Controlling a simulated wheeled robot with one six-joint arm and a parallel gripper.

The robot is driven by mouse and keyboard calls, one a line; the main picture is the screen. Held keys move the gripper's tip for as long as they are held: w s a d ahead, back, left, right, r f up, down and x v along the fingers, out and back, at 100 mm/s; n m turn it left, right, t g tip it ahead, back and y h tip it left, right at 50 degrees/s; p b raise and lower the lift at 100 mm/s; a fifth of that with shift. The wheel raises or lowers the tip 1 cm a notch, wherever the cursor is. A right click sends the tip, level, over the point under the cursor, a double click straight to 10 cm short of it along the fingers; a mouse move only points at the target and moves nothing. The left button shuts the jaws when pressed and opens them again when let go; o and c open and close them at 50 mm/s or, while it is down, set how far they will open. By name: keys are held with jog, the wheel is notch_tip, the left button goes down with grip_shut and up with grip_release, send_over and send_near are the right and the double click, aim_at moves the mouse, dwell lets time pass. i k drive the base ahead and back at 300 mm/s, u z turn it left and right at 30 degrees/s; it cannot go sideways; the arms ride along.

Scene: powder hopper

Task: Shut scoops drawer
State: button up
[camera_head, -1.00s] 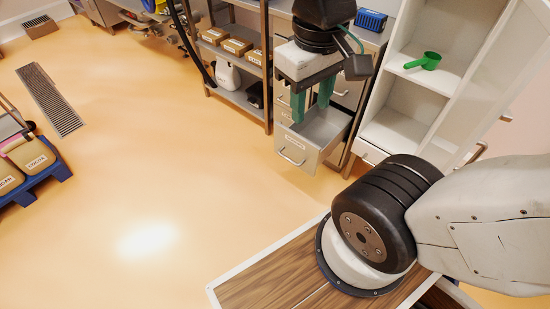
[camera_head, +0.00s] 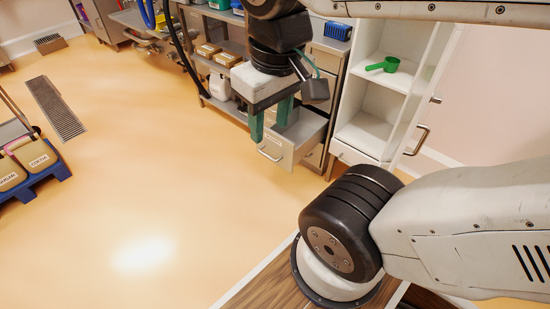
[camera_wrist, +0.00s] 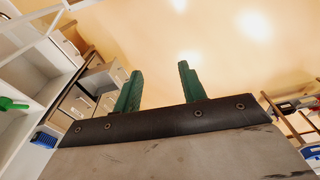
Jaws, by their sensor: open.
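The grey metal drawer (camera_head: 274,152) is pulled out low on the grey cabinet, with a bar handle on its front; its label is too small to read. My gripper (camera_head: 271,122) is open and empty, its green fingers pointing down. In the head view the fingers overlap the drawer's front edge and near side; I cannot tell whether they touch it. In the wrist view the two fingers (camera_wrist: 160,75) stand apart with bare floor between them, and grey drawer fronts (camera_wrist: 78,104) show to their left.
A white open-front cabinet (camera_head: 362,130) holding a green scoop (camera_head: 383,65) stands right of the drawers, its door swung open. A shelf rack (camera_head: 228,104) with boxes stands left. A blue pallet (camera_head: 50,180) with bins is far left. The floor between is clear.

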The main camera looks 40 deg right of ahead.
aim_at(286, 147)
jog(key=z, duration=1)
jog(key=i, duration=0.85)
jog(key=u, duration=0.15)
